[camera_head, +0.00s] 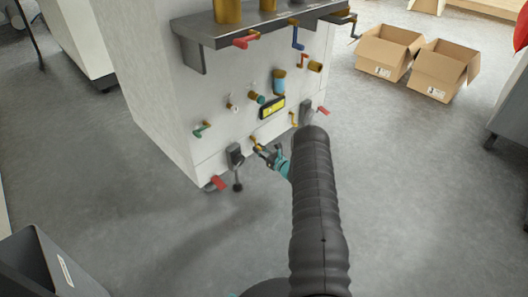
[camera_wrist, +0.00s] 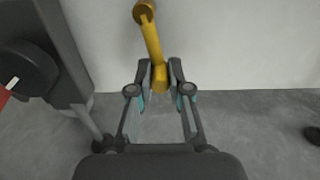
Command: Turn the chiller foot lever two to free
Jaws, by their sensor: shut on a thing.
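A white cabinet (camera_head: 165,95) carries several coloured levers on its front. My gripper (camera_head: 270,155) is low at this front, shut on a yellow lever (camera_head: 256,143). In the wrist view the yellow lever (camera_wrist: 152,40) hangs from a round pivot, slanting down and slightly right, with its lower end between the fingertips of my gripper (camera_wrist: 160,78). Red levers sit low at the cabinet's front left foot (camera_head: 217,183) and farther right (camera_head: 323,110). No label shows which is foot lever two.
A dark foot bracket (camera_wrist: 65,55) stands close to the left of my gripper. A grey shelf (camera_head: 215,38) juts out above the levers. Two open cardboard boxes (camera_head: 385,55) lie at the back right. The grey floor (camera_head: 190,240) before the cabinet is largely clear.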

